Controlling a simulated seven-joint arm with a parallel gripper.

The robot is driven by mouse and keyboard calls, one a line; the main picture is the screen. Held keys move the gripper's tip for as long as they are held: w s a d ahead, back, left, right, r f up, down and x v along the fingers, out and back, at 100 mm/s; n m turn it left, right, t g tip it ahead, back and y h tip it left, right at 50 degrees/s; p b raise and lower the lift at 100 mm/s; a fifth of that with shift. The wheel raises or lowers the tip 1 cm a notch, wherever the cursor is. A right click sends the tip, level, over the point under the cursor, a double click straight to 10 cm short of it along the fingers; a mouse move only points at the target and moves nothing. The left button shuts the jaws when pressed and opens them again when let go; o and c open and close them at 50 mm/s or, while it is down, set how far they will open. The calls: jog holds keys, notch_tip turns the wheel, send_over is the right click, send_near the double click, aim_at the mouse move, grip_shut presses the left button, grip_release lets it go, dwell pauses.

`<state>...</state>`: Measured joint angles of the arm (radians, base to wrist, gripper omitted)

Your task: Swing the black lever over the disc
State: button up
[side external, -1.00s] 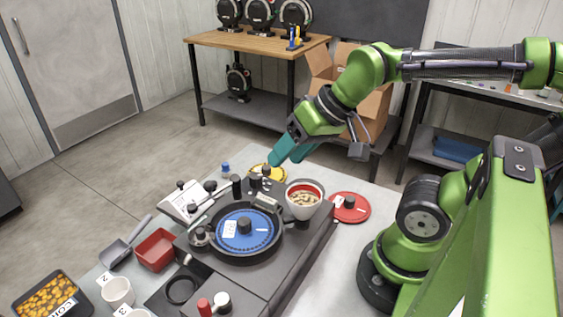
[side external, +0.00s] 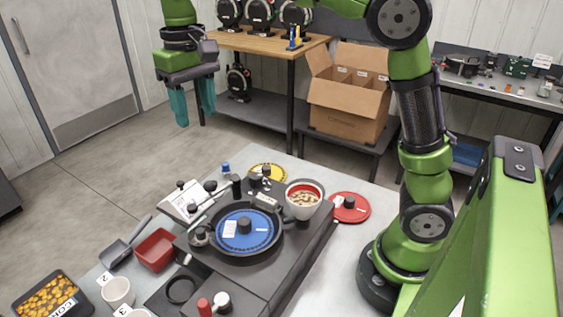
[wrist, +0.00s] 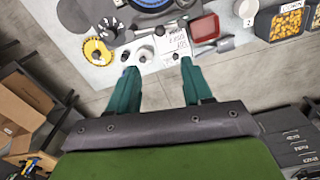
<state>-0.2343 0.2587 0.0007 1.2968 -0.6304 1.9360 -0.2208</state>
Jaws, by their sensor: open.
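The blue disc (side external: 262,232) lies flat in a round black housing (side external: 277,243) on the dark machine on the table. Several black knobs and handles, one of them upright (side external: 236,184), stand at the disc's left and back edges. I cannot tell for sure which is the black lever. My gripper (side external: 194,112) is open and empty, raised high beyond the table's back left side, well apart from the disc. In the wrist view its teal fingers (wrist: 158,66) are spread, and part of the disc (wrist: 150,3) shows at the top edge.
A white bowl of seeds (side external: 304,198) stands on the machine, with a red disc (side external: 350,207) to its right. A yellow disc (side external: 267,172) lies behind. A red tray (side external: 155,250), scoop (side external: 118,252) and cups stand left. Air around my gripper is clear.

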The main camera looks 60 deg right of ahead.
aim_at(208, 182)
notch_tip(208, 182, down, 16)
jog(key=shift+f, duration=0.1)
jog(key=shift+c, duration=0.3)
grip_shut()
dwell(0.3)
